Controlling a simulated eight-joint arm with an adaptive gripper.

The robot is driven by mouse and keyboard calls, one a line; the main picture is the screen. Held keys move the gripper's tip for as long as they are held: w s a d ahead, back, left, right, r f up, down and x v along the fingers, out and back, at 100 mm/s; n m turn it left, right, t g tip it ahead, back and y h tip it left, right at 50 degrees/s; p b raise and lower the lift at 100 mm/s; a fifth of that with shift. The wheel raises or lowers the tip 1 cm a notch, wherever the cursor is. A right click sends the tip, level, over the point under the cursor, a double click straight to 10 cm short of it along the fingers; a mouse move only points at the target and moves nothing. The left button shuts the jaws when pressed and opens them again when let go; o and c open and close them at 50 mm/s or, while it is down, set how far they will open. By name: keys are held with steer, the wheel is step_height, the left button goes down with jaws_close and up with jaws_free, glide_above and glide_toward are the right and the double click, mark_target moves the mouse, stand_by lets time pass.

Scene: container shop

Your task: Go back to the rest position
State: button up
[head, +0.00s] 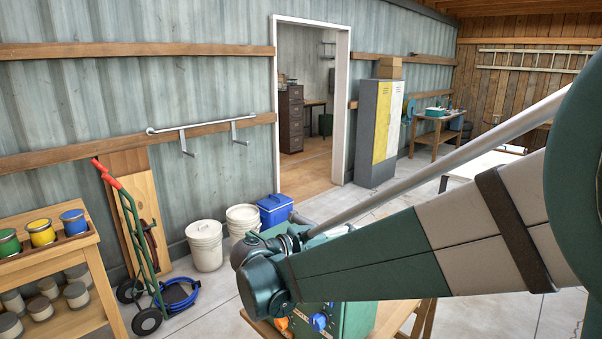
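My arm crosses the right half of the head view, its green and grey links running from the right edge to a green joint near the lower middle. My gripper does not show in this view. A green box with a blue knob and orange parts (340,322) stands on a wooden table (391,318) below the arm. The arm hides the upper part of this box and much of the table.
A wooden shelf (65,255) with paint cans is at the left. A hand truck (139,245), white buckets (206,247) and a blue cooler (275,209) stand along the wall. A doorway and a yellow-and-white locker (380,133) are farther back. Floor is clear before the locker.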

steer(key=s+d+f+g+y+b, duration=0.2)
steer(key=s+d+f+y, duration=0.4)
steer(key=s+d+f, duration=0.35)
steer(key=s+a+f+m+t+y+b, duration=0.1)
steer(key=s+f+m+y+b, duration=0.1)
steer(key=s, duration=0.6)
steer(key=s+a+f+m+t+y+b, duration=0.1)
steer(key=s+f+m+y+b, duration=0.1)
steer(key=s+f+y, duration=0.3)
steer(key=shift+s+a+f+m+y, duration=0.3)
steer(key=shift+s+m+y, duration=0.4)
steer(key=shift+s, duration=0.8)
steer(key=shift+a, duration=0.1)
stand_by(1.1)
